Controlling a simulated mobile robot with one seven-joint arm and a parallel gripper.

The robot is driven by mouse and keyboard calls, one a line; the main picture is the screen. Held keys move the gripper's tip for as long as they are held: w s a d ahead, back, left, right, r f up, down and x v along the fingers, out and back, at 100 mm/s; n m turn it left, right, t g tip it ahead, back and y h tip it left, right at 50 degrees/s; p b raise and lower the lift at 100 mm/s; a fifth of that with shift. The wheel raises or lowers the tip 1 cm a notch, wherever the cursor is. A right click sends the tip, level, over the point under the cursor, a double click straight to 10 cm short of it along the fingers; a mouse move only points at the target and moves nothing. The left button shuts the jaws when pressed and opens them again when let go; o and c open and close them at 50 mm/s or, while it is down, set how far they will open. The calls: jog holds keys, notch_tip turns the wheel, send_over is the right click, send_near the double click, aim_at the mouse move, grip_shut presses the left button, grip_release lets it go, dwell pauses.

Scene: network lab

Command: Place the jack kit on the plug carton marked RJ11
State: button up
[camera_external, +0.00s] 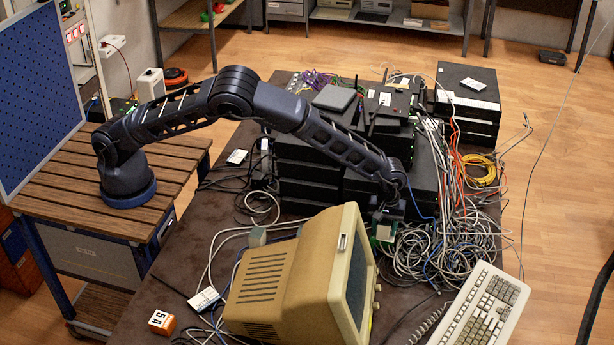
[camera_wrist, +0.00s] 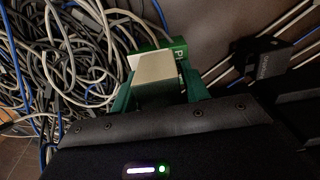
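My gripper (camera_external: 385,218) points down behind the beige monitor, in front of the stacked black units. A small green and pale box (camera_external: 383,232) is under it. I can read no RJ11 mark, so I cannot tell which box is the jack kit or the carton.
The beige monitor (camera_external: 300,270) stands close in front of my gripper. Tangled cables (camera_external: 435,250) lie to its right, black stacked units (camera_external: 310,170) behind. A keyboard (camera_external: 480,310) is at the front right. An orange and white box marked 5A (camera_external: 162,322) is at the front left.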

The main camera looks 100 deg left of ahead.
jog(key=shift+o, duration=0.9)
notch_tip(320, 180, up, 12)
jog(key=shift+r, duration=0.1)
notch_tip(320, 180, up, 7)
jog(key=m, duration=0.1)
send_over(385, 221)
jog(key=s, duration=0.4)
jog(key=s+d+r+m+t+h, duration=0.15)
jog(key=s+r+m, duration=0.55)
jog(key=s+r, duration=1.6)
jog(key=s+d+f+m+t, duration=0.1)
jog(key=s+m, duration=0.4)
jog(key=s, duration=1.2)
jog(key=s+d+f+m+t+y, duration=0.1)
jog(key=s+m, duration=0.4)
jog(key=s, duration=1.3)
jog(key=shift+d+f+t, duration=0.4)
jog(key=shift+d+t, duration=0.15)
